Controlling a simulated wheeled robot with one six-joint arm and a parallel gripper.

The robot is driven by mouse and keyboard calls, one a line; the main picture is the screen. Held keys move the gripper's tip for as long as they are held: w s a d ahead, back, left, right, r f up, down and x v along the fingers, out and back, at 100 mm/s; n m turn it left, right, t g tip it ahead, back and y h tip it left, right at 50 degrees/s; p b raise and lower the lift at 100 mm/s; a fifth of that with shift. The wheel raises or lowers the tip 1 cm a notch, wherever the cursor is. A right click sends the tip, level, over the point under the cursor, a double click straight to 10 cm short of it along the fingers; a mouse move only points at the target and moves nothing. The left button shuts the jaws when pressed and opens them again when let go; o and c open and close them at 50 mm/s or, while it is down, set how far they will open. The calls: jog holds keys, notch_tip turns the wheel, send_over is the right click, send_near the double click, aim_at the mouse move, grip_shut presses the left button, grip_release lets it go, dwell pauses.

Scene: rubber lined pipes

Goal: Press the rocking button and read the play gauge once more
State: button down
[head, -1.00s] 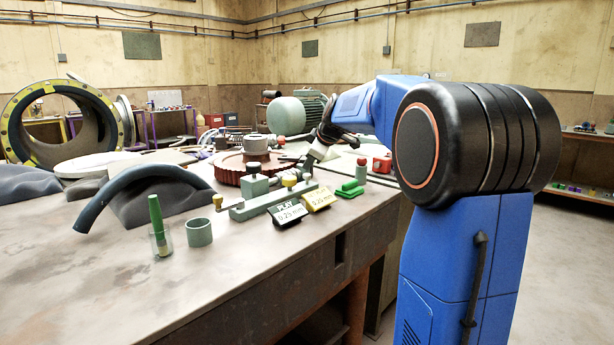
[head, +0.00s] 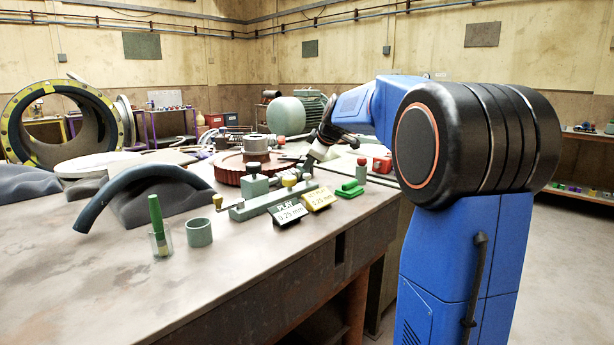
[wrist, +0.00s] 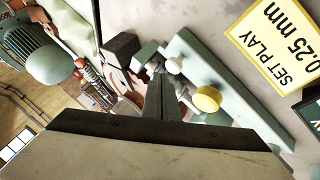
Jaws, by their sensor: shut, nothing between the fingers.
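The grey-green fixture (head: 265,203) stands near the bench's right edge, with a yellow knob (head: 289,181) on top. In the wrist view its bar (wrist: 225,85) carries a yellow round button (wrist: 207,98) and a smaller pale button (wrist: 175,64). I cannot tell which is the rocking button. My gripper (wrist: 163,78) is shut and empty, its fingertips beside the pale button; contact is unclear. In the head view it comes down behind the fixture (head: 308,164). The black PLAY display (head: 288,212) seems to read 0.29 mm in small print. The yellow SET PLAY card (wrist: 278,45) reads 0.25 mm.
A grey-green cup (head: 198,233), a glass with a green-handled tool (head: 158,230) and a curved dark hose (head: 130,190) are left. The front bench top is clear.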

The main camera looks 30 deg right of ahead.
aim_at(309, 176)
jog(key=shift+f, duration=0.15)
jog(key=shift+f, duration=0.2)
jog(key=shift+f, duration=0.65)
dwell(1.1)
jog(key=shift+r, duration=1.05)
jog(key=shift+r, duration=0.1)
jog(key=shift+r, duration=2.4)
